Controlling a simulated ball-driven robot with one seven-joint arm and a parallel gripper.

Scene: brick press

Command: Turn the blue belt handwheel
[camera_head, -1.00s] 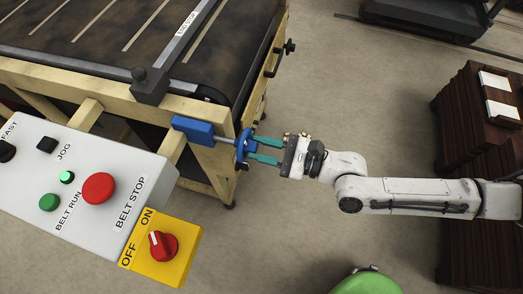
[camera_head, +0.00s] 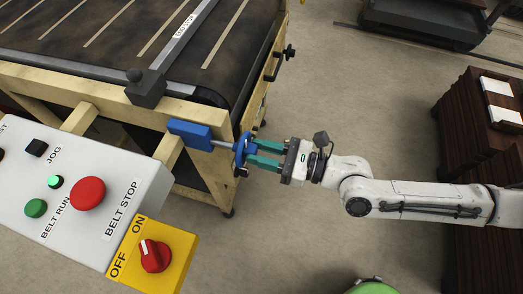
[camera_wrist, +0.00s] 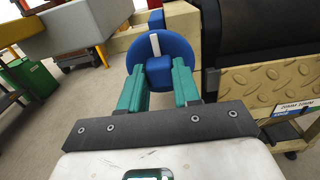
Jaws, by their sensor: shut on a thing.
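The blue belt handwheel (camera_head: 241,147) sits on a short shaft at the corner of the conveyor frame, beside a blue block (camera_head: 190,134). My gripper (camera_head: 253,154), with green fingers, reaches it from the right and is shut on its hub. In the wrist view the wheel (camera_wrist: 160,45) is a blue disc with a white mark and a square blue hub (camera_wrist: 159,70). The gripper fingers (camera_wrist: 160,82) lie on both sides of that hub. The far side of the wheel is hidden.
A grey control panel (camera_head: 115,165) with a red stop button (camera_head: 87,193) and a lit green lamp (camera_head: 56,182) stands at left. A yellow box with a red switch (camera_head: 155,256) adjoins it. A dark cabinet (camera_head: 475,130) stands right.

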